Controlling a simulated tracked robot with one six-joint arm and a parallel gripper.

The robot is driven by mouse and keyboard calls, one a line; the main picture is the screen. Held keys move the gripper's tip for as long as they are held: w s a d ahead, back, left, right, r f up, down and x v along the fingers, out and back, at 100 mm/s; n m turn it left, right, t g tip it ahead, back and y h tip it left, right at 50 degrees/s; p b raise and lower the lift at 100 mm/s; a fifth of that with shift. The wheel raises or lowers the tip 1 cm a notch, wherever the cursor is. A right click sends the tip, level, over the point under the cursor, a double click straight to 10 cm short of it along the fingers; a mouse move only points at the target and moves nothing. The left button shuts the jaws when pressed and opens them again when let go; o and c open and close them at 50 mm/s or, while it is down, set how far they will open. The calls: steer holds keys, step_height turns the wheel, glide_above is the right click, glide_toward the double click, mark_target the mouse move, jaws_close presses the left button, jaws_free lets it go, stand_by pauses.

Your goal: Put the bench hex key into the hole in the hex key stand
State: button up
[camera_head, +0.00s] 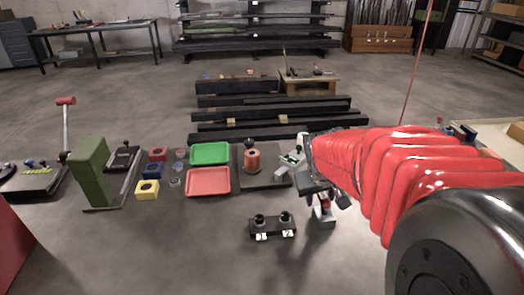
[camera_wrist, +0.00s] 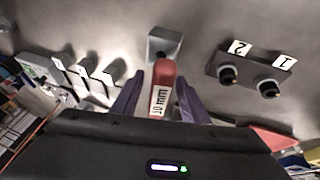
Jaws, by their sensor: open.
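The bench hex key shows in the wrist view as a red handle (camera_wrist: 164,72) with a white "10 mm" label. My gripper (camera_wrist: 157,90) has its two purple fingers apart, one on each side of the handle. In the head view my gripper (camera_head: 317,200) is low over the floor, with a bit of the red handle (camera_head: 325,203) showing beside it. A small grey block (camera_head: 323,220) stands just below; it also shows beyond the handle in the wrist view (camera_wrist: 165,46). It may be the hex key stand; no hole is visible. The key's lower part is hidden.
A dark block (camera_head: 272,229) with two round black posts and labels 1 and 2 stands left of my gripper. A labelled grey fixture (camera_head: 292,160) is behind it. Red (camera_head: 208,182) and green (camera_head: 209,153) trays lie farther left. The front floor is clear.

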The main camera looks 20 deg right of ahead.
steer(key=shift+w+d+f, duration=0.15)
steer(key=shift+f, duration=0.3)
steer(key=shift+c, duration=0.6)
jaws_close()
steer(key=shift+r, duration=0.1)
steer(key=shift+r, duration=2.25)
